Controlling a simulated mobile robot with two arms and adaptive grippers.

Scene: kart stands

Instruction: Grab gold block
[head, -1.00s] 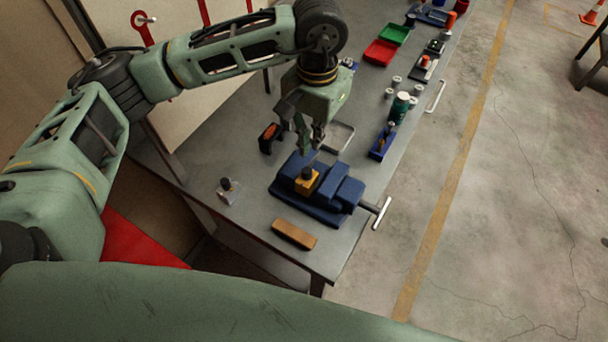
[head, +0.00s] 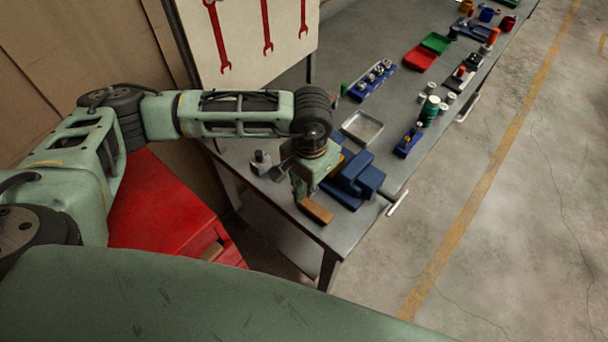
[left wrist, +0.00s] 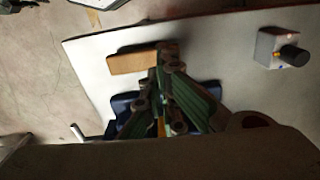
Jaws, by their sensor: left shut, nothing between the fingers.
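The gold block shows only as a thin yellow sliver (left wrist: 161,127) behind the fingers in the left wrist view; in the head view my left arm hides it. The blue vise (head: 370,181) sits near the table's front corner, partly covered by my gripper; part of it shows in the left wrist view (left wrist: 122,104). My left gripper (head: 299,187) is over the vise's left side, pointing down; its fingertips are hard to make out. In the left wrist view its fingers (left wrist: 165,100) look closed, with nothing held. My right gripper is out of view.
A brown block (head: 317,209) lies by the front edge, close to the gripper. A grey box with a black knob (head: 261,163) stands at left. An empty metal tray (head: 362,129) is behind the vise. A red cabinet (head: 165,215) stands left of the table (head: 300,235).

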